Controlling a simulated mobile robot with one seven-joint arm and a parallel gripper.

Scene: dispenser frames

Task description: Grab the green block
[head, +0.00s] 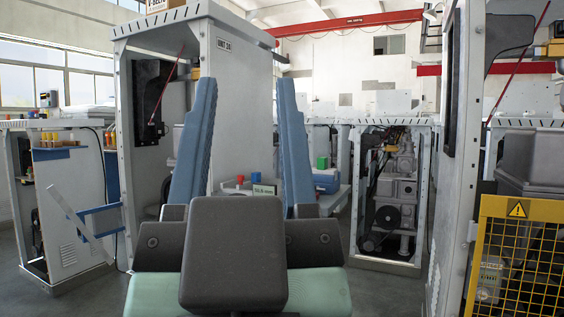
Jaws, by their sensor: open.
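A small green block (322,162) shows beyond my gripper, just right of its right finger, at the top of a blue case or bin. My gripper (246,82) is in the middle foreground with its two blue fingers upright and wide apart. Nothing is held between them. The green block is farther away than the fingers and apart from them. A green label-like patch with pale marks (264,190) shows low between the fingers, on a light surface. The fingers and dark gripper body hide much of that surface.
A small red piece (240,179) shows between the fingers. The blue case (327,180) stands behind the right finger. A tall grey cabinet (240,100) rises behind my gripper. An open-framed machine (392,190) stands right. A yellow mesh guard (515,255) fills the right foreground.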

